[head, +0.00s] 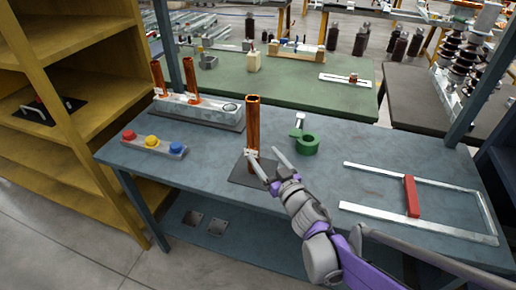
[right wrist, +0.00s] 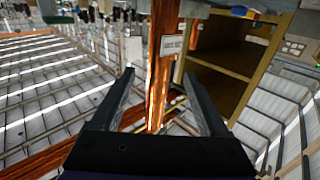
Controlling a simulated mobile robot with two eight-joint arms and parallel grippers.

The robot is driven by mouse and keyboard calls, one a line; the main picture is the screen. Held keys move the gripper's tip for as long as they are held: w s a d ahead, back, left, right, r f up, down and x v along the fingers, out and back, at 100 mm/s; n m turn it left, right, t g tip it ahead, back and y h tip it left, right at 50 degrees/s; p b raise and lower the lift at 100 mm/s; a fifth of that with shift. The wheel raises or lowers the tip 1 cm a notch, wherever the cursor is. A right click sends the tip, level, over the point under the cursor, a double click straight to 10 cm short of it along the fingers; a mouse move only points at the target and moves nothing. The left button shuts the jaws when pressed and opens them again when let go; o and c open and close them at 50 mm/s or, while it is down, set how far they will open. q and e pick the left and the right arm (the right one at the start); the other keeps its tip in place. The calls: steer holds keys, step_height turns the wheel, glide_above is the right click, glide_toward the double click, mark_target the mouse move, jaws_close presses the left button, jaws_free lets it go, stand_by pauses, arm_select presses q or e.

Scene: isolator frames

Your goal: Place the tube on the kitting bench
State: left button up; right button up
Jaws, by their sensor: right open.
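A tall copper-brown tube (head: 253,125) stands upright on a dark square plate (head: 240,176) on the blue-grey bench (head: 225,150). My right gripper (head: 261,153) is open, low by the tube, its fingers pointing at it from the front right. No label names the kitting bench; a green-topped bench (head: 300,92) stands behind the blue-grey one. My left gripper is not in view.
Two similar tubes (head: 190,80) stand in a grey holder (head: 200,112) at the back left. A button box (head: 155,143), a green ring-shaped part (head: 307,145) and a metal frame with a red block (head: 411,196) share the bench. Yellow shelves (head: 75,110) stand left.

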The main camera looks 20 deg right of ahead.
steer(key=s+d+f+m+g+h, duration=0.1)
steer(key=s+d+h, duration=0.1)
steer(key=s, duration=0.1)
steer(key=s+d+f+m+g+h, duration=0.1)
steer(key=s+d+h, duration=0.1)
steer(key=s, duration=0.1)
steer(key=s+d+f+m+g+h, duration=0.2)
steer(key=s, duration=0.1)
steer(key=shift+s, duration=0.25)
steer(key=s+a+f+n+g+y, duration=0.1)
steer(key=s+a+f+g, duration=0.2)
steer(key=s, duration=0.6)
steer(key=s+a+f+g+y, duration=0.1)
steer(key=s+a+f+g, duration=0.2)
steer(key=s+f+g, duration=0.2)
steer(key=s+f, duration=0.2)
steer(key=s, duration=0.2)
steer(key=shift+s+f+n+g+y, duration=0.25)
steer(key=shift+f+n+g+y, duration=0.05)
steer(key=shift+f+n, duration=0.1)
